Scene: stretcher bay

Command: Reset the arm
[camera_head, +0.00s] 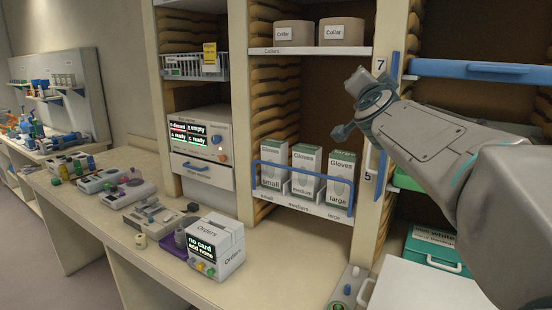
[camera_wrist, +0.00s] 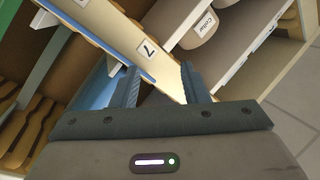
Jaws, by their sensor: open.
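My gripper (camera_wrist: 160,85) is open in the wrist view, with its two dark ribbed fingers apart and nothing between them. Beyond the fingers is the upright shelf post (camera_wrist: 140,45) with a label 7. In the head view my arm reaches in from the right, and its end is raised in front of the shelves, left of the same post (camera_head: 370,140). The fingers are small and partly hidden there.
Glove boxes (camera_head: 305,170) stand behind a blue rail, with Collar boxes (camera_head: 293,33) above. A white Orders box (camera_head: 215,246) and a grey device (camera_head: 150,215) sit on the counter (camera_head: 110,245). A blue-edged shelf (camera_head: 480,71) is behind my arm.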

